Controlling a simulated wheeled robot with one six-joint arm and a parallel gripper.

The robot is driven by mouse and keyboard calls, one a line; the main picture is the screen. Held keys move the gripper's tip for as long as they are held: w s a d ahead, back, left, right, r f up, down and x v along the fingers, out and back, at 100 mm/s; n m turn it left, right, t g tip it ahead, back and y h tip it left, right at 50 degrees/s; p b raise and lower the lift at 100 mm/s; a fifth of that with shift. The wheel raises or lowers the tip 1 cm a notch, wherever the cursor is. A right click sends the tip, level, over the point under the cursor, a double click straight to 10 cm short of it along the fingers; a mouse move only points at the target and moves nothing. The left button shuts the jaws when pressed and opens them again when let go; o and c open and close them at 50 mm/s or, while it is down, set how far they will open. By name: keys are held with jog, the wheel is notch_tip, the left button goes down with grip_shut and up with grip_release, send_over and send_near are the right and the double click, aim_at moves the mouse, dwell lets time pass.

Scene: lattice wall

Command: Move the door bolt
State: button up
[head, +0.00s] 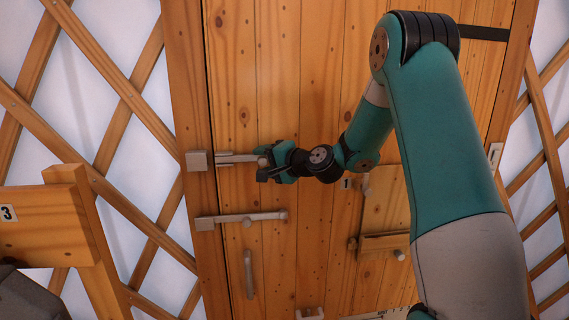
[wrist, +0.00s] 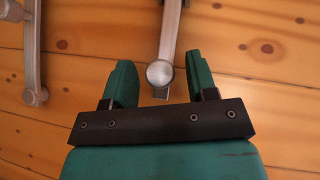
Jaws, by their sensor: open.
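The door bolt (head: 236,158) is a grey metal bar lying level on the wooden door (head: 325,60), near its left edge. Its left end meets a square metal keeper (head: 196,160) on the door frame. My gripper (head: 264,172) is at the bolt's right end. In the wrist view, the bolt (wrist: 172,35) comes down from the top and ends in a round knob (wrist: 160,74). The knob sits between the two green fingers of my gripper (wrist: 160,85), with gaps on both sides. The fingers are open, and none is seen touching the knob.
A second metal bar (head: 245,217) with its own bracket lies just below; it also shows at left in the wrist view (wrist: 32,60). A vertical handle (head: 249,275) is lower. A small wooden panel (head: 385,245) is right of centre. A wooden post marked 3 (head: 45,222) stands left.

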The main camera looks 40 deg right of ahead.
jog(key=b+v, duration=0.6)
jog(key=v, duration=1)
jog(key=shift+s, duration=0.4)
jog(key=shift+f, duration=0.1)
jog(key=s+a+f+n+g+y, duration=0.25)
jog(key=a+n+g, duration=0.2)
jog(key=a, duration=0.55)
jog(key=s+a+f+n+g+y, duration=0.1)
jog(key=a+f+n+g, duration=0.4)
jog(key=a, duration=0.5)
jog(key=s+a+f+n+g+h, duration=0.1)
jog(key=s+a+n, duration=0.3)
jog(key=s, duration=0.4)
jog(key=s+a+f+n+g+h, duration=0.2)
jog(key=s+a+n+g, duration=0.2)
jog(key=s, duration=0.4)
jog(key=a+n+b, duration=0.1)
jog(key=n, duration=0.1)
jog(key=shift+f+n+g, duration=0.35)
jog(key=shift+f, duration=0.05)
